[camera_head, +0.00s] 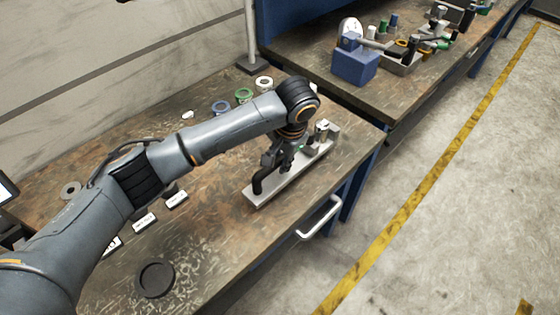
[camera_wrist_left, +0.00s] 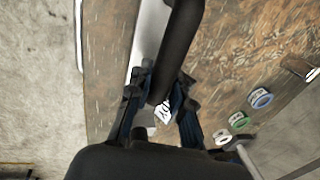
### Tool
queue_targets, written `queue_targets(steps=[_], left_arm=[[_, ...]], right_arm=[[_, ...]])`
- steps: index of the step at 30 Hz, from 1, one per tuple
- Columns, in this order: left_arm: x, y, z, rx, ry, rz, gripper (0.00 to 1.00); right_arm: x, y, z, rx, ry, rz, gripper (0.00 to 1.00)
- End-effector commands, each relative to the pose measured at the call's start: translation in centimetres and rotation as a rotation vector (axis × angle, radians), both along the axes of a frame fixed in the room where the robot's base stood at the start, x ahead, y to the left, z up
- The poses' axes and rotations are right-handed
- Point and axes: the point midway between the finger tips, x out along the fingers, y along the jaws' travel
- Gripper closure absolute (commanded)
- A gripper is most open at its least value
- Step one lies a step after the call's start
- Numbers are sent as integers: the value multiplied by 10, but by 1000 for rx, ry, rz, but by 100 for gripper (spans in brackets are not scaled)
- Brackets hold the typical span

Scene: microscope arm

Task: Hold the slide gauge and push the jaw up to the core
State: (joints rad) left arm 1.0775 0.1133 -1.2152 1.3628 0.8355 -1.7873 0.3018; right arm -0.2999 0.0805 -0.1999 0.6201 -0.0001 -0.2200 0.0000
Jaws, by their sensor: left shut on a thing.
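The slide gauge (camera_head: 293,184) is a long silver bar lying near the right front edge of the near bench. A black handle-like bar (camera_head: 257,186) stands over its near end. At its far end are small upright metal parts (camera_head: 322,130); I cannot tell which is the jaw and which the core. My left gripper (camera_head: 278,160) is over the middle of the gauge, pointing down, shut on the black bar. In the left wrist view the black bar (camera_wrist_left: 180,45) runs between the fingers (camera_wrist_left: 160,100), with the silver gauge (camera_wrist_left: 148,35) beneath. My right gripper is not seen.
White (camera_head: 264,83), green (camera_head: 243,95) and blue (camera_head: 220,107) rings lie behind my left arm. A black round dish (camera_head: 155,278) and several white labels (camera_head: 144,222) are on the bench. A drawer handle (camera_head: 320,218) juts from the front. A second bench holds a blue device (camera_head: 354,66).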

Motion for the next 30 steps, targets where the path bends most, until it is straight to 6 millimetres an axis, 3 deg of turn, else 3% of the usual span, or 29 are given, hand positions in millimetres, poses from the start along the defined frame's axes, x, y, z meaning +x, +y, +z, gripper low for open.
queue_targets(steps=[30], left_arm=[[38, -1, -26, -6, -9, 0, 100]], right_arm=[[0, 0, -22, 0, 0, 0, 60]])
